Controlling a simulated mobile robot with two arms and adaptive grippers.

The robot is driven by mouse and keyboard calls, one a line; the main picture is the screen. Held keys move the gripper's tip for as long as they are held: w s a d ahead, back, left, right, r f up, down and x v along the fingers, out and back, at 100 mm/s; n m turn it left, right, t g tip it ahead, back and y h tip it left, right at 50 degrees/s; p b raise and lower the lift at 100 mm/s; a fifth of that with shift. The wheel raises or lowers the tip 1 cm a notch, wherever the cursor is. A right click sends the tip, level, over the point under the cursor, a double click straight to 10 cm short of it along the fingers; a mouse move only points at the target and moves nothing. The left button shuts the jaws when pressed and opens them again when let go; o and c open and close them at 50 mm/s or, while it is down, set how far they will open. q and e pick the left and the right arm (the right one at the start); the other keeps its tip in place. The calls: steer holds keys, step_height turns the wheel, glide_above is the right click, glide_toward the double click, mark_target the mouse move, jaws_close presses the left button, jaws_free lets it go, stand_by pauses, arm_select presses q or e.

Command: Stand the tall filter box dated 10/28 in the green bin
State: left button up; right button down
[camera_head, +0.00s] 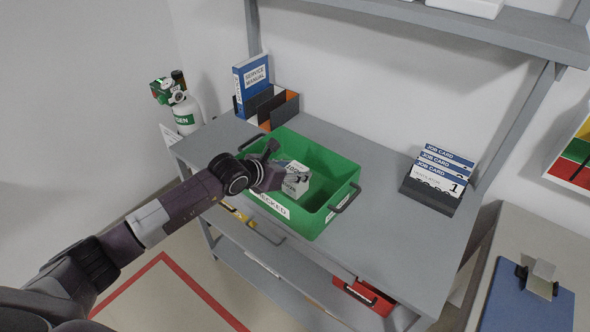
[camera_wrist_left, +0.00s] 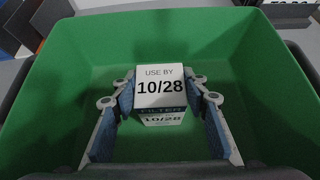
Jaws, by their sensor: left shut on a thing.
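The filter box (camera_head: 296,182) is white with a label that reads USE BY 10/28 in the left wrist view (camera_wrist_left: 160,86). A blue band with FILTER shows below the label. My left gripper (camera_head: 275,176) has its two fingers on either side of the box, shut on it. The box is within the walls of the green bin (camera_head: 342,172), which fills most of the left wrist view (camera_wrist_left: 70,80). I cannot tell whether the box's lower end touches the bin floor. My right gripper is not in view.
The bin stands on a grey table (camera_head: 384,215). A black organizer with a blue service manual (camera_head: 252,78) stands behind it. A job card holder (camera_head: 432,190) is at the right. An oxygen cylinder (camera_head: 186,115) stands left of the table. The table between bin and cards is clear.

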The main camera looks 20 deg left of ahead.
arm_select(q)
steer(key=shift+f, duration=0.2)
steer(key=o, duration=1.2)
steer(key=shift+c, duration=0.2)
steer(key=shift+r, duration=0.15)
steer(key=shift+r, duration=0.2)
steer(key=shift+s+a+r, duration=0.1)
steer(key=shift+s+a, duration=0.1)
steer(key=shift+s, duration=0.15)
steer(key=b+v, duration=0.2)
steer(key=v, duration=0.9)
steer(key=shift+r, duration=0.15)
